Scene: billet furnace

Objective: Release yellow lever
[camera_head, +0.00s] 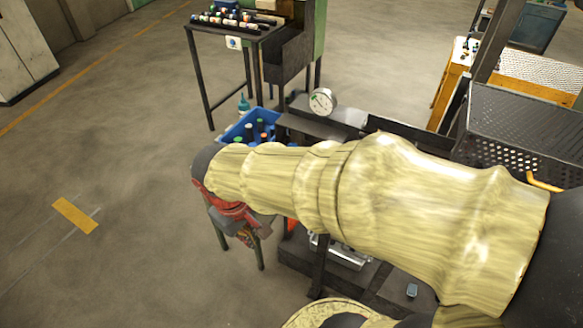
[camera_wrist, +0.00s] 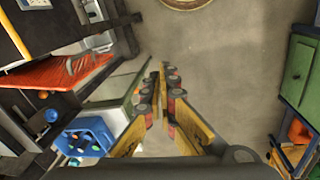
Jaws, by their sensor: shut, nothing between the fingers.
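My gripper (camera_wrist: 161,82) shows in the wrist view as two yellow fingers with dark pads, their tips together and nothing between them. In the head view my covered arm stretches across the middle and the gripper does not show clearly. A short bent yellow bar (camera_head: 543,182) shows at the right of the head view, beside the perforated metal box; I cannot tell whether it is the yellow lever. No lever is clear in the wrist view, and no contact with one shows.
A blue crate (camera_head: 239,131) of bottles stands behind my arm; a blue crate (camera_wrist: 83,137) also shows in the wrist view. A round gauge (camera_head: 322,101), a perforated metal box (camera_head: 510,120) and a dark bench (camera_head: 232,43) stand beyond. Floor at left is clear.

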